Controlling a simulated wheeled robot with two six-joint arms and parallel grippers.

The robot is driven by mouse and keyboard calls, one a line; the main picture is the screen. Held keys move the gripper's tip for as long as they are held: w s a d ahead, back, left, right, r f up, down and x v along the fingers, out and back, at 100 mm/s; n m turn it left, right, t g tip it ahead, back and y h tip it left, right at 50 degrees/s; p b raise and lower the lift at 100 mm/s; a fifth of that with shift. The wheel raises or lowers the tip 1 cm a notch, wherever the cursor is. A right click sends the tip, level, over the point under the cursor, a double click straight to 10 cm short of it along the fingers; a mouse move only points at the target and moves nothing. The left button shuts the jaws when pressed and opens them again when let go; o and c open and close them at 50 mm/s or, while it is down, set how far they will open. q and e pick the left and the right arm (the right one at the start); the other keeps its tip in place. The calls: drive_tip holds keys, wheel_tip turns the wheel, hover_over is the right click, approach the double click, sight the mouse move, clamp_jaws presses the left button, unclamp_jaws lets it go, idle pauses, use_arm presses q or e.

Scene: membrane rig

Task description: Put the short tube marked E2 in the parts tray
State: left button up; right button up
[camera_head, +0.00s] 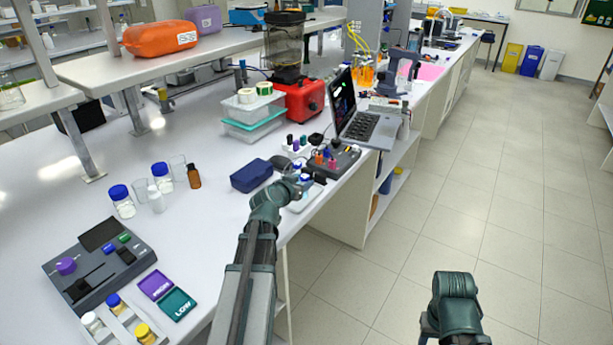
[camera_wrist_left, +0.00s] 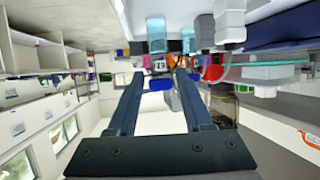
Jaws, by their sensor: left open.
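My left gripper (camera_head: 302,184) reaches over the bench's front edge, beside a small white tray (camera_head: 303,202). In the left wrist view its two fingers (camera_wrist_left: 157,76) are apart, with nothing held between them. Small blue-capped pieces (camera_head: 306,177) stand at the tray, partly hidden by the gripper. The wrist view is upside down and shows blue-tinted tubes (camera_wrist_left: 156,36) near the fingers. No E2 marking is readable, so I cannot tell which piece is the short tube. Of my right arm, only a link shows at the bottom right; its gripper is out of view.
A dark blue case (camera_head: 251,175) lies left of the gripper. Behind are a grey device with coloured knobs (camera_head: 334,160) and an open laptop (camera_head: 365,125). Blue-capped bottles (camera_head: 122,202) and a grey control box (camera_head: 98,265) stand further left. The floor on the right is clear.

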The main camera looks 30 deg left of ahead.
use_arm(q)
drive_tip(key=p+v, duration=0.1)
drive_tip(key=v, duration=0.5)
drive_tip(key=shift+p, duration=0.4)
drive_tip(key=shift+s, duration=0.1)
drive_tip(key=s+d+f+m+g+h, duration=0.25)
drive_tip(key=d+f, duration=0.25)
drive_tip(key=d, duration=0.7)
drive_tip(key=s+d+f+m+g+h, duration=0.15)
drive_tip(key=d+f+g, duration=0.25)
drive_tip(key=d, duration=0.9)
drive_tip(key=s+d+f+g+y, duration=0.2)
drive_tip(key=s+d+g, duration=0.1)
drive_tip(key=s+d, duration=0.2)
drive_tip(key=s+d+f+m+g+y, duration=0.1)
drive_tip(key=s+d+g, duration=0.3)
drive_tip(key=s, duration=0.5)
drive_tip(key=shift+d+f+y, duration=0.4)
drive_tip(key=shift+d+f, duration=0.3)
drive_tip(key=shift+d, duration=0.2)
drive_tip(key=shift+s, duration=0.15)
